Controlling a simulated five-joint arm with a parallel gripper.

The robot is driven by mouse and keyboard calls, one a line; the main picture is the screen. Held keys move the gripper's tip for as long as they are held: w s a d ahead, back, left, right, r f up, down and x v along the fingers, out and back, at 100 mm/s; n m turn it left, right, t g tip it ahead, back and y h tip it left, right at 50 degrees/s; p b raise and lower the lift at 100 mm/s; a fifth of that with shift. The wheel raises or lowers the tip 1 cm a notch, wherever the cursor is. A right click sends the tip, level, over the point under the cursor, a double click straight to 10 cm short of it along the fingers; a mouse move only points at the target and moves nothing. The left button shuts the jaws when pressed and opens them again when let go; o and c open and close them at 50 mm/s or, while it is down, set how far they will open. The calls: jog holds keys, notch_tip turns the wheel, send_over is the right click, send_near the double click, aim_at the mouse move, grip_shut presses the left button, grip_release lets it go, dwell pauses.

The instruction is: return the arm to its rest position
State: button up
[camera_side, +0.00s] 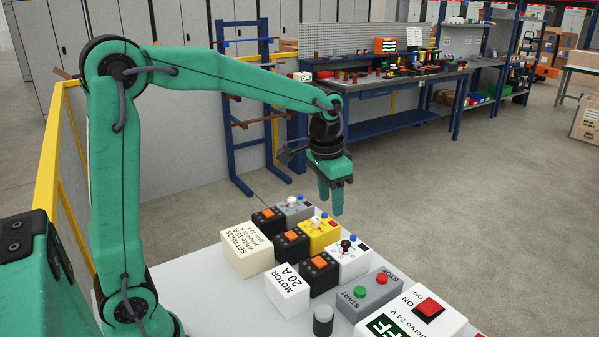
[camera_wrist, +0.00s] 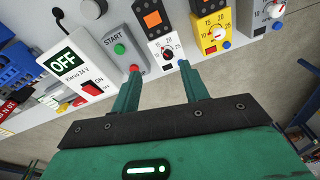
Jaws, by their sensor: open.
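My gripper (camera_side: 333,200) hangs from the outstretched green arm, fingers pointing down, above and beyond the back right edge of the white table (camera_side: 195,295). In the wrist view my gripper (camera_wrist: 160,75) shows two green fingers spread apart with nothing between them. The white dial block (camera_wrist: 165,45) and the yellow dial block (camera_wrist: 212,28) appear beyond the fingertips. The fingers look clear of the blocks, though the exact gap is hard to judge.
Dial blocks, black blocks with orange buttons (camera_side: 291,236), a START/STOP box (camera_side: 368,292) and an OFF box (camera_side: 425,312) crowd the table. A yellow rail (camera_side: 52,150) stands at left. Workbenches (camera_side: 390,85) stand behind. Open floor (camera_side: 480,200) lies to the right.

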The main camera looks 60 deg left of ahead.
jog(key=s+r+n+t, duration=0.1)
jog(key=s+t, duration=0.1)
jog(key=s, duration=0.7)
jog(key=s+r+n+t, duration=0.1)
jog(key=s+t, duration=0.1)
jog(key=s, duration=0.8)
jog(key=shift+d+r, duration=0.3)
jog(key=shift+d, duration=0.05)
jog(key=shift+r, duration=0.1)
